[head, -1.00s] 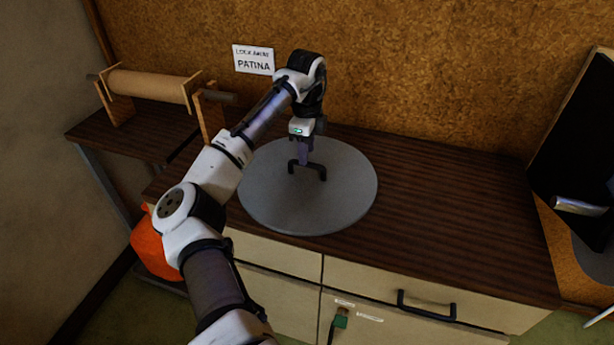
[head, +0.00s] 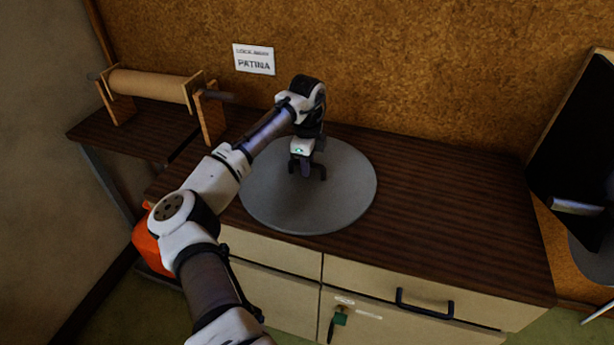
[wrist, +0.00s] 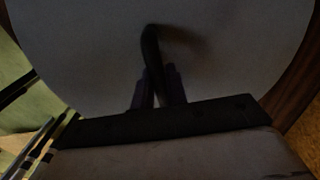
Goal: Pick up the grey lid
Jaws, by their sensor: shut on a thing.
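The grey lid (head: 345,195) is a large round disc lying on the dark wooden counter, with a black arched handle (head: 322,172) at its middle. My gripper (head: 306,172) points down at the handle and is shut on it. In the wrist view, the two fingers of my gripper (wrist: 157,88) sit on either side of the handle (wrist: 151,42), and the lid (wrist: 90,50) fills most of the picture behind them. My gripper hides part of the handle in the head view. Whether anything lies under the lid I cannot tell.
A brown paper roll (head: 150,86) on a wooden stand is at the left. A patina sign (head: 254,59) hangs on the cork wall (head: 420,70). The counter right of the lid (head: 460,220) is clear. Cream drawers with a black handle (head: 425,304) are below.

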